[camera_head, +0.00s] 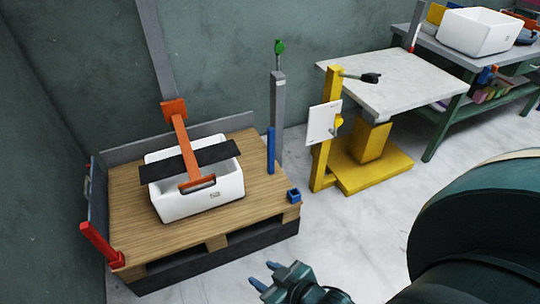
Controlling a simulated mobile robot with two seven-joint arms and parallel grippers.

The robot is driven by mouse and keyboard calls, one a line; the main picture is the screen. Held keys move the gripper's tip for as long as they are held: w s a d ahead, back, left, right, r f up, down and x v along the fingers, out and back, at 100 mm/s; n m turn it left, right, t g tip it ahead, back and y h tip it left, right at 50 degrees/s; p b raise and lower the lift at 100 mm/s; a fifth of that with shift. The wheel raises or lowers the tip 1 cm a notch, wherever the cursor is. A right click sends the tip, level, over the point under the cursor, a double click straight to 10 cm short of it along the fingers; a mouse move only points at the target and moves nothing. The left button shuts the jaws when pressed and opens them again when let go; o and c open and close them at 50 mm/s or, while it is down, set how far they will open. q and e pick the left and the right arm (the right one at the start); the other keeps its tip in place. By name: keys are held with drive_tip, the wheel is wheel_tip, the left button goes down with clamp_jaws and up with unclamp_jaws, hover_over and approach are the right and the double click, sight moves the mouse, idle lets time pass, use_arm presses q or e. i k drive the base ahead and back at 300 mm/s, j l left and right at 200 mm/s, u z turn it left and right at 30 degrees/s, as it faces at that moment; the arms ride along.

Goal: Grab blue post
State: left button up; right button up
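A blue post (271,151) stands upright at the right rear of the wooden pallet (130,225), close to a grey upright (278,110) with a green knob. A small blue square piece (294,195) sits at the pallet's front right corner. My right gripper (265,276) is at the bottom of the view, its two fingers apart with nothing between them. It is in front of the pallet and well apart from the blue post. My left gripper is not in view.
A white bin (225,187) with a black bar and an orange arm over it stands on the pallet. A red post (100,245) leans at the front left corner. A yellow stand and grey table (395,85) are at right. Floor is clear between.

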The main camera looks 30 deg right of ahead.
sight(271, 130)
drive_tip(key=z, duration=1.15)
